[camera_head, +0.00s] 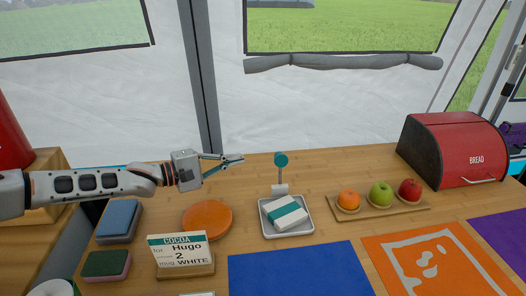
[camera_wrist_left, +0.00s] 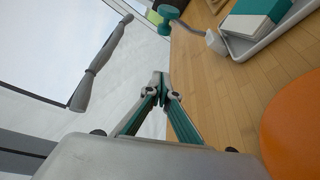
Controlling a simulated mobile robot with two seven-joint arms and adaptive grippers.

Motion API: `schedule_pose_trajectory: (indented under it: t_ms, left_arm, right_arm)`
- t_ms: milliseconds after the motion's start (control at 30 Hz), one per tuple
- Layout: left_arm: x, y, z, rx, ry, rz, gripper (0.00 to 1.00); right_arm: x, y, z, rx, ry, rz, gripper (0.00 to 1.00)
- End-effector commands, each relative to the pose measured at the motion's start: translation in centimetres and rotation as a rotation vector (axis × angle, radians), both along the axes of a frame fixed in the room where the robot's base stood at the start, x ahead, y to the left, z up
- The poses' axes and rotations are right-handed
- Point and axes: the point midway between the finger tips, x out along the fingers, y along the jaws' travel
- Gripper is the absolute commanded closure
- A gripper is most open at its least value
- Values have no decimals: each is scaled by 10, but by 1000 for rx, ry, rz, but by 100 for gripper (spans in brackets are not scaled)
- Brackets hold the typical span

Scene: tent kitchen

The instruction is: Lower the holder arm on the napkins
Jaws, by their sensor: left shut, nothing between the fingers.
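The napkin holder is a grey-white tray (camera_head: 267,227) in the middle of the wooden counter. A stack of white napkins with a teal band (camera_head: 287,216) lies in it; it also shows at the top right of the left wrist view (camera_wrist_left: 254,17). The holder arm (camera_head: 281,172) stands raised at the tray's back edge, with a teal round knob at its top; its knob and rod also show in the left wrist view (camera_wrist_left: 168,12). My left gripper (camera_head: 241,158) is shut and empty, to the left of the raised arm and apart from it. My right gripper is not seen.
An orange disc (camera_head: 207,219) lies left of the tray, with a cocoa order card (camera_head: 180,249) in front. A fruit board (camera_head: 400,207) and a red bread box (camera_head: 455,148) are at right. Sponges (camera_head: 119,220) lie at left. Bare counter surrounds the tray's back.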

Motion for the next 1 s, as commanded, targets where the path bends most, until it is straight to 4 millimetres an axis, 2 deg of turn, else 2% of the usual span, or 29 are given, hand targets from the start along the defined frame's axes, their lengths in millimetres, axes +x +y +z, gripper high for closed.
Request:
schedule_pose_trajectory:
  t_ms: [167, 533, 633, 700, 767, 1000]
  left_arm:
    - [9, -15, 0, 0, -4, -2, 100]
    - [45, -71, -12, -1, 1, -3, 100]
    - [54, -85, -13, 0, 0, -3, 100]
    - [45, -85, -2, -1, -4, -1, 100]
    - [38, -87, 4, -1, -8, -1, 100]
    - [19, -92, 7, 0, -6, 0, 100]
  right_arm:
    - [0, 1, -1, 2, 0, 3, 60]
    - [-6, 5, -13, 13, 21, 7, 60]
    - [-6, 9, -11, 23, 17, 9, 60]
    - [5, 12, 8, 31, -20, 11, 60]
    - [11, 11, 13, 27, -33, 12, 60]
    - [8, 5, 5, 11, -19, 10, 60]
